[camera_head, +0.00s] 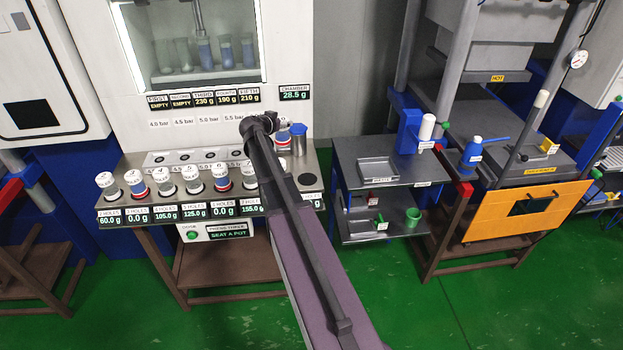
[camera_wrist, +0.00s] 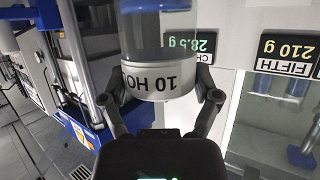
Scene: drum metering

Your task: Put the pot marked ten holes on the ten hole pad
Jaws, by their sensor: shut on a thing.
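In the wrist view my gripper (camera_wrist: 160,100) is shut on a clear pot (camera_wrist: 163,82) with a white band reading "10 HO…", upside down in this picture; blue shows at the picture's top edge. A bare dark round pad (camera_head: 308,180) is at the right end of the front row. The label below it is partly covered by my arm and I cannot read its hole count.
Several marked pots (camera_head: 192,180) stand on the front row, left of my arm, above hole and gram labels. The machine's lit window (camera_head: 190,45) is behind. A side table (camera_head: 384,155) with trays and a blue stand (camera_head: 408,130) is to the right.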

